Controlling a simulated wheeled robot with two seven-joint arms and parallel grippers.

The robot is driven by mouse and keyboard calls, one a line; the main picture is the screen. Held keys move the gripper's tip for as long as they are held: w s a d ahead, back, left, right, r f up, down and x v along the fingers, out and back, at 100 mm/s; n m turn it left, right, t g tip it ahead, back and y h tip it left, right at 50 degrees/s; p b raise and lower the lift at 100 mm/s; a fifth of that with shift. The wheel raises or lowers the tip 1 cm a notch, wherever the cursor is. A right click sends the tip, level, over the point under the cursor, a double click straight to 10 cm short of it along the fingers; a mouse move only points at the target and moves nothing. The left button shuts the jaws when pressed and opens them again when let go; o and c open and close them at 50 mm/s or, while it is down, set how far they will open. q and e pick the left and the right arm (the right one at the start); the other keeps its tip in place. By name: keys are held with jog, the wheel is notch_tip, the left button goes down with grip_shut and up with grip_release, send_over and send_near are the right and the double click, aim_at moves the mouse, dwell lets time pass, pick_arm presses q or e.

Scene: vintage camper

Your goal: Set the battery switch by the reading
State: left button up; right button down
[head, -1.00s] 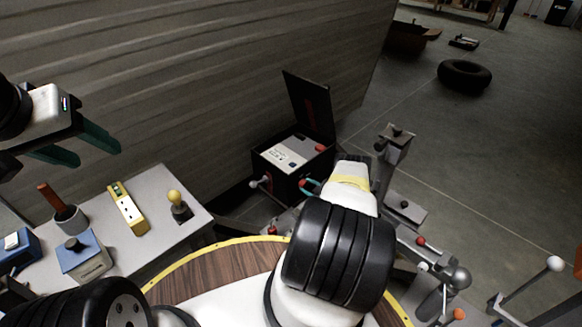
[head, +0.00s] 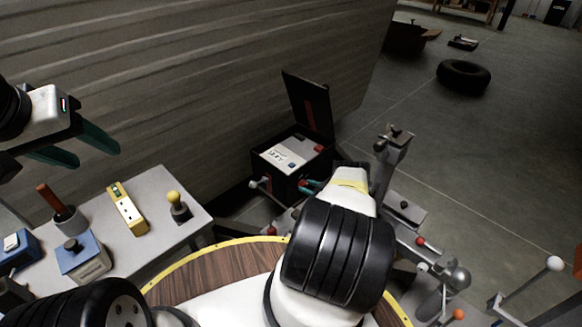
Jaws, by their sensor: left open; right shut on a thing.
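The black battery box (head: 268,163) stands on the floor by the ribbed wall with its lid (head: 308,103) raised. Its top has a pale panel (head: 283,155) with small dark markings, too small to read, and a red knob (head: 318,149). A lever with a white ball (head: 254,184) sticks out at its left side. My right gripper (head: 307,187) is at the front right of the box, teal fingertips shut on a small red part there; my own wrist hides most of it. My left gripper (head: 88,146) is open and empty above the grey table.
A metal post (head: 391,160) stands right of my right wrist. Open floor lies beyond, with a tyre (head: 464,75).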

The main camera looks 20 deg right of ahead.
jog(key=c, duration=0.9)
grip_release()
jog(key=v, duration=0.7)
jog(key=shift+s+d+r, duration=0.1)
jog(key=shift+s, duration=0.3)
jog(key=shift+s, duration=0.1)
